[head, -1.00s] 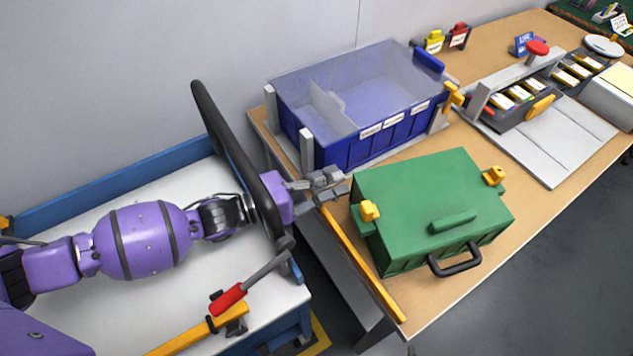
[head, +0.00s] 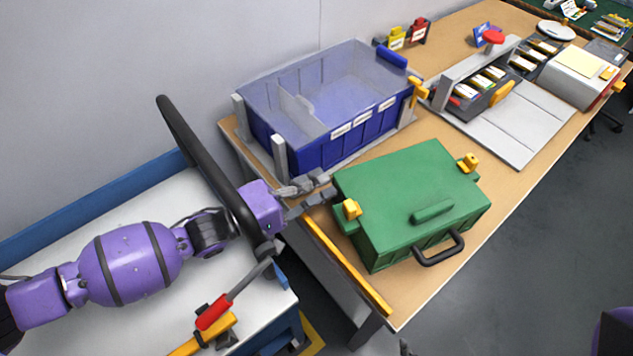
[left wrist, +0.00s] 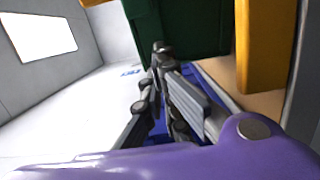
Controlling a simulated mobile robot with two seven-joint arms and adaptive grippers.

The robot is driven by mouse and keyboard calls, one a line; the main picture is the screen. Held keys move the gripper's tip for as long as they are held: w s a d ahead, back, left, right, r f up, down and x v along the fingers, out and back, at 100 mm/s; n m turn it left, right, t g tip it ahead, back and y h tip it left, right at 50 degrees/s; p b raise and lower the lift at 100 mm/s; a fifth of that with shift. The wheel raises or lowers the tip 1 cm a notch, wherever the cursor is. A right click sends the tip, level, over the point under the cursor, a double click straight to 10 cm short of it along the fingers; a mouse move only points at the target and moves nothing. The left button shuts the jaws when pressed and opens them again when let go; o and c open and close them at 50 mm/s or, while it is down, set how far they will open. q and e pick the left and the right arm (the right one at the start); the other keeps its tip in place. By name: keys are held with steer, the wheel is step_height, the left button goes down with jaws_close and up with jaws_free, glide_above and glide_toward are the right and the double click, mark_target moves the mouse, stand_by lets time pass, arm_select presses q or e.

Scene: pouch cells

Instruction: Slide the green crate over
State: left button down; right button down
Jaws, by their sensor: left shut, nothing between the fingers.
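The green crate (head: 415,190) sits closed on the wooden bench, with yellow latches on two sides and a black handle at the front. My left gripper (head: 328,187) is at the crate's left side, beside the left yellow latch. It is shut and empty. Its fingertips overlap the crate's edge in the head view; I cannot tell if they touch. In the left wrist view the gripper (left wrist: 165,60) points at the dark green crate wall (left wrist: 195,25). My right gripper is not in view.
A blue bin (head: 330,110) with a clear lid stands close behind the crate. A yellow strip (head: 345,265) edges the bench's left end. A grey tray (head: 520,125) lies at the right rear. A red-handled tool (head: 213,312) lies on the white table. Bare bench borders the crate's right.

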arm_select(q)
step_height(320, 180, up, 10)
steer(key=shift+f, duration=0.25)
